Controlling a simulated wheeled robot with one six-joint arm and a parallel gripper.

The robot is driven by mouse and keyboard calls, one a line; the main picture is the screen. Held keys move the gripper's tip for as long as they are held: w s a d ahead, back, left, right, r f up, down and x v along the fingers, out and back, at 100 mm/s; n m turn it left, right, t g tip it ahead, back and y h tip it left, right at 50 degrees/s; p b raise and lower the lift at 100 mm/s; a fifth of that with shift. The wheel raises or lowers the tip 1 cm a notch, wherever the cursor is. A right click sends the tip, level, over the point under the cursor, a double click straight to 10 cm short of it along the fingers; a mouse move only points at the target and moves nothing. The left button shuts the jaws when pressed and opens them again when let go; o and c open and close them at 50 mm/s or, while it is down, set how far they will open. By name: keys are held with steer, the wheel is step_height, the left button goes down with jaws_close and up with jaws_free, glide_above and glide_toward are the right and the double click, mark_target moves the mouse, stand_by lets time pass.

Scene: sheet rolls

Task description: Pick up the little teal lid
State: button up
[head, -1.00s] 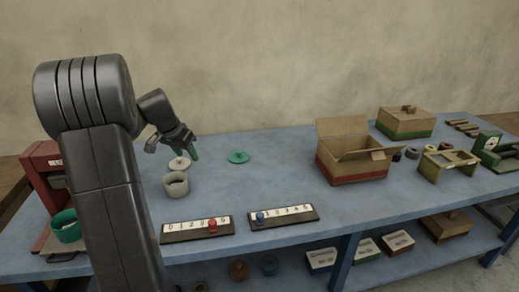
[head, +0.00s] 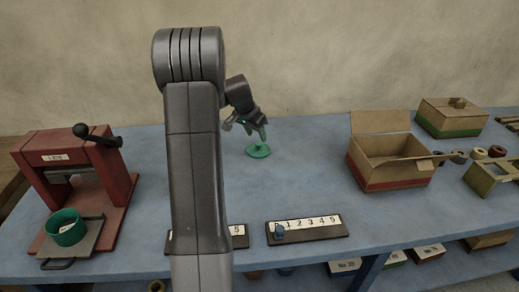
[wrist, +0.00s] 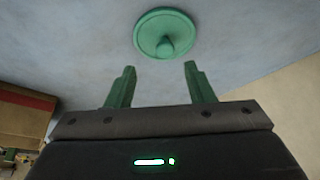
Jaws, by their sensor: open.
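The little teal lid (head: 258,151) lies flat on the blue table, a round disc with a knob in its middle. In the wrist view the lid (wrist: 165,33) is just beyond the fingertips, roughly centred between them, with its knob facing the camera. My gripper (head: 257,133) is above the lid in the head view, pointing down. Its two green fingers (wrist: 158,72) are apart with nothing between them.
A red press (head: 80,170) and a green cup (head: 66,228) stand at the left. An open cardboard box (head: 390,175) stands to the right of the lid. A numbered board with a blue peg (head: 307,229) lies in front. The table around the lid is clear.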

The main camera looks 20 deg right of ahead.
mark_target(259, 144)
steer(key=shift+w+a+x, duration=0.15)
steer(key=shift+x, duration=1.35)
steer(key=shift+w+a+x, duration=0.15)
steer(key=shift+x, duration=1.4)
jaws_close()
